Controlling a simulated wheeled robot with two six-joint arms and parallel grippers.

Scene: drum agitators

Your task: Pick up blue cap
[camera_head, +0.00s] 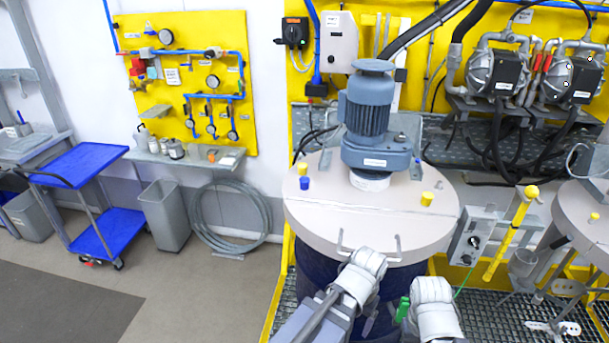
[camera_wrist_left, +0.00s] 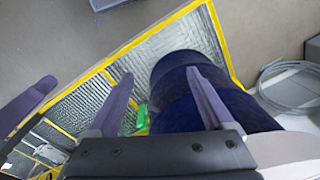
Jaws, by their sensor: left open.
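The blue cap (camera_head: 305,183) stands on the left part of the pale round drum lid (camera_head: 330,215), close to a yellow cap (camera_head: 303,168) behind it. My left arm is in front of the drum in the head view, and its fingers are mostly hidden there, below lid level. In the left wrist view my left gripper (camera_wrist_left: 160,74) is open and empty, its two purple fingers apart over the dark blue drum side (camera_wrist_left: 190,75). The blue cap does not show in that view. My right arm is at the bottom of the head view; its fingers are not clearly visible.
A grey-blue motor (camera_head: 368,115) stands mid-lid, with another yellow cap (camera_head: 427,198) to its right. Thin bent handles (camera_head: 398,250) rise at the lid's front edge. A yellow-handled post (camera_head: 512,235) stands at right. The floor at left is clear before the blue cart (camera_head: 85,165).

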